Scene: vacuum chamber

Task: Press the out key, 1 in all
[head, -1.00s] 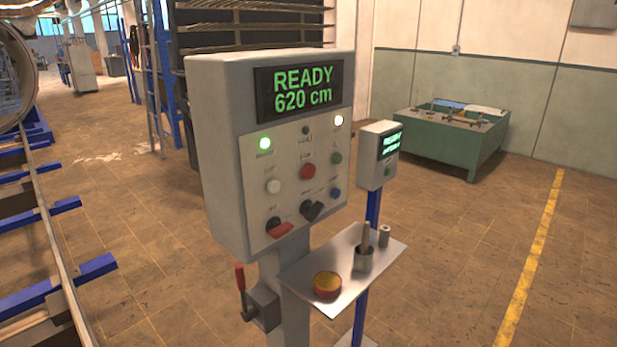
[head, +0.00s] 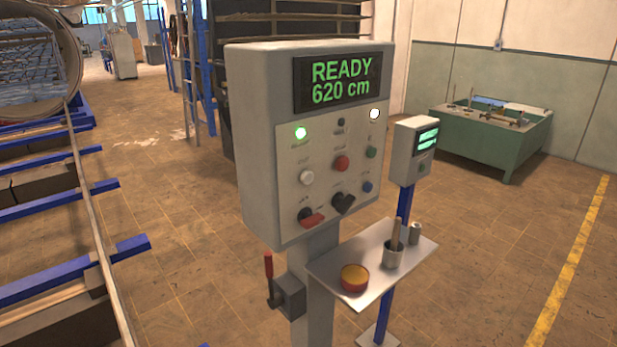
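The grey control box (head: 258,150) stands on a post in the middle of the head view. Its screen (head: 337,82) reads READY 620 cm in green. The face carries a white button (head: 306,178), a red button (head: 342,163), a green button (head: 371,153) and a blue button (head: 367,187). A small label above the white button looks like OUT, but the lettering is blurred. A lit green lamp (head: 301,133) and a lit white lamp (head: 374,114) sit above the buttons. Neither of my grippers is in view.
A side lever (head: 268,268) and a shelf (head: 330,262) with a tin and cups stick out below. A smaller box (head: 405,145) stands behind right. Floor is open around the post.

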